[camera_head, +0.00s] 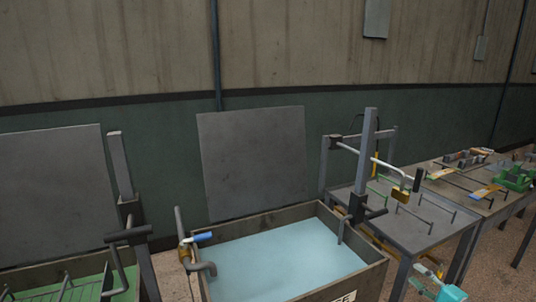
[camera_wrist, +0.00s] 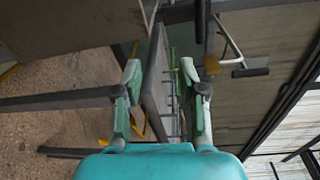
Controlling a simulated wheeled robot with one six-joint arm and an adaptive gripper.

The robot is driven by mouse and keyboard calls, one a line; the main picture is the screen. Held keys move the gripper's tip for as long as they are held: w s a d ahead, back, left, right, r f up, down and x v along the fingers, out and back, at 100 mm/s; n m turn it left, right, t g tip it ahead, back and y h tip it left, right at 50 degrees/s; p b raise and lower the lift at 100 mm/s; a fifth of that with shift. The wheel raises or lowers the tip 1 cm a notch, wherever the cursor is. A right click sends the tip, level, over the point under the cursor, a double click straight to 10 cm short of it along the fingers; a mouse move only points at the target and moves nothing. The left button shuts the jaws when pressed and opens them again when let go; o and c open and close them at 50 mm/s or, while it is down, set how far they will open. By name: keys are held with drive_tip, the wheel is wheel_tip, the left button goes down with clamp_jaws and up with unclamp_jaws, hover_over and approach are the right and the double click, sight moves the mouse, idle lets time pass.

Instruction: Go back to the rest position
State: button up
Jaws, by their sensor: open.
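My gripper (camera_head: 420,276) shows low at the right of the head view, in front of the grey table, with its teal body cut by the bottom edge. In the wrist view its two green-and-white fingers (camera_wrist: 160,72) stand apart with nothing between them. The gripper is open and empty. Beyond the fingers, the wrist view shows the grey table (camera_wrist: 157,85) edge-on, with thin green prongs behind it. The rest of my arm is hidden.
A tank of pale blue liquid (camera_head: 285,262) with a raised grey lid (camera_head: 253,163) stands left of the gripper. A green tank (camera_head: 75,288) is farther left. The grey table (camera_head: 390,240) bears a post and prongs. A cluttered bench (camera_head: 467,200) stands right.

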drive_tip(key=s+a+f+n+g+h, duration=0.2)
drive_tip(key=s+a+f+g+h, duration=0.15)
drive_tip(key=s+a+f, duration=1.3)
drive_tip(key=s+a+f+n+h, duration=0.15)
drive_tip(key=s+a, duration=0.25)
drive_tip(key=s, duration=0.4)
drive_tip(key=s+a+f+n+h, duration=0.1)
drive_tip(key=s+a+f+n, duration=0.25)
drive_tip(key=s, duration=0.45)
drive_tip(key=s+a+r+n+t, duration=0.1)
drive_tip(key=s+a+r+n, duration=0.2)
drive_tip(key=s+r, duration=0.5)
drive_tip(key=s+a+r+n+y, duration=0.1)
drive_tip(key=s+a+r+n, duration=0.2)
drive_tip(key=s+r+n, duration=0.3)
drive_tip(key=s+r, duration=0.3)
drive_tip(key=s, duration=0.3)
drive_tip(key=shift+s+r+t, duration=0.25)
drive_tip(key=shift+r+t, duration=0.05)
drive_tip(key=shift+t, duration=0.05)
